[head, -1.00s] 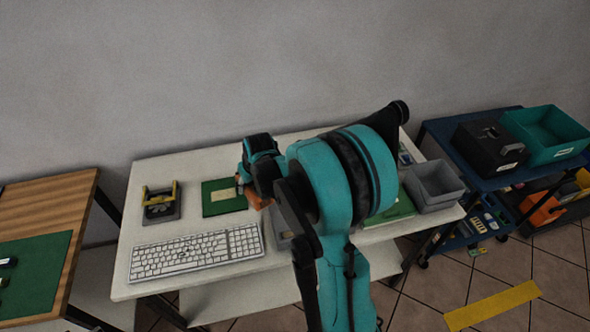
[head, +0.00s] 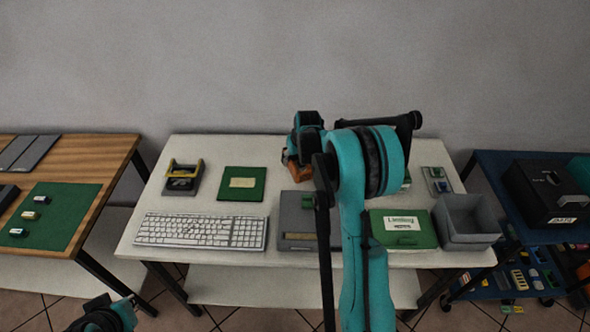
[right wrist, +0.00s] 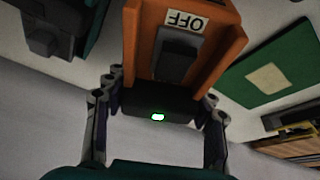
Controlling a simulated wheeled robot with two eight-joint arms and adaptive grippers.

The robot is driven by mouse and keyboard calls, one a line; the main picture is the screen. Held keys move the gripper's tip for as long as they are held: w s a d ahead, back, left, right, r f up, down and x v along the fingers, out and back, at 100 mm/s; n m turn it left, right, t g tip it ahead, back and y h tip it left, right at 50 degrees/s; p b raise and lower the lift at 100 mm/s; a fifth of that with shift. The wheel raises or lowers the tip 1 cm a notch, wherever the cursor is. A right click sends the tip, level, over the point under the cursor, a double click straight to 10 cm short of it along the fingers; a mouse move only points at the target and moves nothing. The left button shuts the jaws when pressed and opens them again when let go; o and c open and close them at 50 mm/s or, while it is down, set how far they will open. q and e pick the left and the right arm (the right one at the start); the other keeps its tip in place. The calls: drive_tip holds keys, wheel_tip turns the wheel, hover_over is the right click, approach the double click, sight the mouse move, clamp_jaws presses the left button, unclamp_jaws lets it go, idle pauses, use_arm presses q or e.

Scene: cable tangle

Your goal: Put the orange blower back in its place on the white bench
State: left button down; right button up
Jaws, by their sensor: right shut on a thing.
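The orange blower (right wrist: 215,50) is large in the right wrist view, with an "OFF" label and a black switch. My right gripper (right wrist: 162,90) is shut on it, fingers on both sides of its black end with a green light. In the head view the blower (head: 292,173) shows as a small orange patch at the back of the white bench (head: 150,218), right of the green labelled mat (head: 242,196). My right arm hides much of it. I cannot tell if it touches the bench. My left gripper (head: 103,318) is at the lower left edge, its fingers not clear.
The bench holds a black-and-yellow holder (head: 183,178), a keyboard (head: 200,231), a grey labelled pad (head: 297,213), a green "Limited"-like labelled box (head: 403,229) and a grey bin (head: 468,222). A wooden table (head: 95,152) stands left and a blue cart (head: 490,165) right.

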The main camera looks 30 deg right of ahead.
drive_tip(key=shift+w+f, duration=0.4)
drive_tip(key=shift+w, duration=0.15)
drive_tip(key=shift+f+b, duration=0.95)
drive_tip(key=shift+f, duration=0.9)
drive_tip(key=shift+f, duration=0.2)
drive_tip(key=o, duration=1)
drive_tip(key=shift+r, duration=0.1)
